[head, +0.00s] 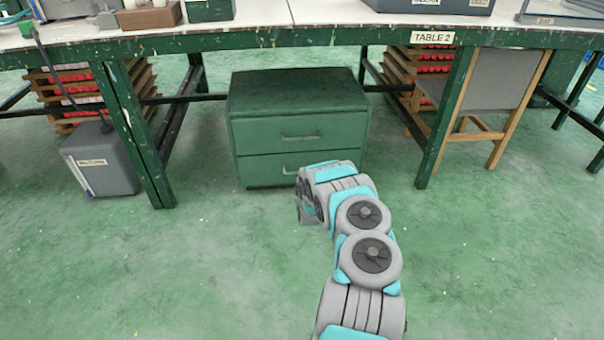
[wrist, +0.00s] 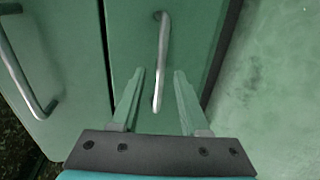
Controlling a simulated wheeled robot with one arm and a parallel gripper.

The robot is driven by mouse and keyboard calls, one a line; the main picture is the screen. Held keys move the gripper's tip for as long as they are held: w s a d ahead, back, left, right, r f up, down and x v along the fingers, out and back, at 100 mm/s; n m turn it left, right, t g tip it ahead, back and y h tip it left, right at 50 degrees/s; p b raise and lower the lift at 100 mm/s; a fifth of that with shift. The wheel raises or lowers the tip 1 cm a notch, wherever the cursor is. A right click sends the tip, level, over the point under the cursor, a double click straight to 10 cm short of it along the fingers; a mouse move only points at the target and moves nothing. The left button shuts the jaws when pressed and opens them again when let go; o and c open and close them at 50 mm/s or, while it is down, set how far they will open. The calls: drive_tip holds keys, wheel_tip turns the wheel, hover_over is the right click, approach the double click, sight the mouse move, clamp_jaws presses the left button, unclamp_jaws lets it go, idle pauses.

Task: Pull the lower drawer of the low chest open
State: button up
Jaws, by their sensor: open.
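The low green chest (head: 297,94) stands on the floor under the table, with two drawers that look shut in the head view. The lower drawer (head: 262,169) has a grey bar handle (head: 289,171), partly hidden behind my arm. In the wrist view the picture is turned, and the lower drawer's handle (wrist: 162,50) runs upright in the middle. My gripper (wrist: 160,72) is open, with one finger on each side of the handle in the picture. I cannot tell whether the fingers touch it. The upper drawer's handle (wrist: 22,70) shows at the left.
The table's green legs (head: 133,135) stand left and right of the chest. The floor in front of the chest is clear apart from my arm.

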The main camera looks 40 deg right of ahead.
drive_tip(key=shift+x, duration=1.7)
drive_tip(key=shift+c, duration=0.4)
clamp_jaws()
